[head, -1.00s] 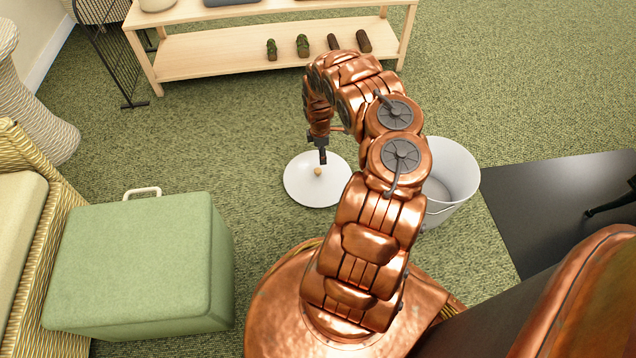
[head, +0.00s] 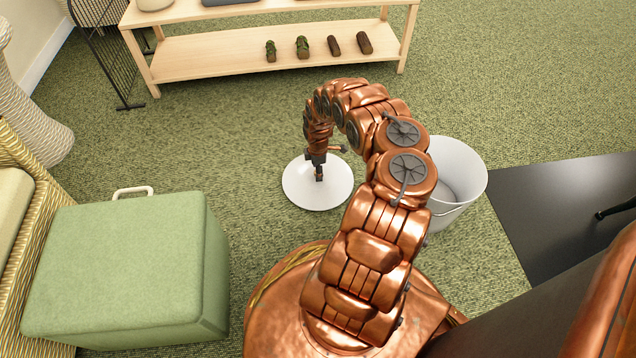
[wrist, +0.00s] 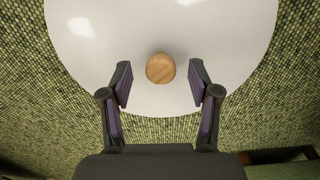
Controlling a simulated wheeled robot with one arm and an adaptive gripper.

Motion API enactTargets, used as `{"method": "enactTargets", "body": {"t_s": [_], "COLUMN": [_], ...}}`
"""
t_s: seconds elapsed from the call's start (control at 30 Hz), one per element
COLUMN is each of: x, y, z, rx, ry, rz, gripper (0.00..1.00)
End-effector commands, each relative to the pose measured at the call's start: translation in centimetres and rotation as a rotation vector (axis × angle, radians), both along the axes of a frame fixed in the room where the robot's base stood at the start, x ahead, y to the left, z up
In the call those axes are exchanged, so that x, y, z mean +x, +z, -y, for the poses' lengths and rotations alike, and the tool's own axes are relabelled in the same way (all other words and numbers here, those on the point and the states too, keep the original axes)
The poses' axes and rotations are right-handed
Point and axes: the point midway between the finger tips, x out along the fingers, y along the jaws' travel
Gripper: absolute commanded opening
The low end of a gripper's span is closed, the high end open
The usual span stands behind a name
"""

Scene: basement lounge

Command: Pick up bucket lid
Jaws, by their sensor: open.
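The bucket lid (head: 300,192) is a white round disc lying on the green carpet, left of the bucket. Its round wooden knob (wrist: 160,68) shows in the wrist view, near the lid's lower part; in the head view my gripper hides it. My gripper (head: 319,178) points down over the lid. In the wrist view my gripper (wrist: 160,84) is open, with one finger on each side of the knob's line. The knob sits slightly beyond the fingertips in the picture, and nothing is held. I cannot tell the exact height of the fingertips above the lid.
A white bucket (head: 460,178) stands open right of my arm. A green ottoman (head: 125,265) is at left. A wooden shelf bench (head: 230,58) stands at the back with small items on it. A black mat (head: 560,215) lies at right. Carpet behind the lid is clear.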

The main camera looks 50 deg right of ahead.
Motion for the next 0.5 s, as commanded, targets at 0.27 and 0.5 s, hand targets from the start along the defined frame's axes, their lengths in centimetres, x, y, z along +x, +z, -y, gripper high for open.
{"method": "enactTargets", "body": {"t_s": [0.27,0.5], "x": [-0.1,-0.1], "y": [-1.72,-1.67], "z": [0.0,0.0], "rx": [0.001,0.001], "ry": [-0.001,-0.002], "rz": [-0.002,-0.002], "gripper": [0.61,0.49]}}
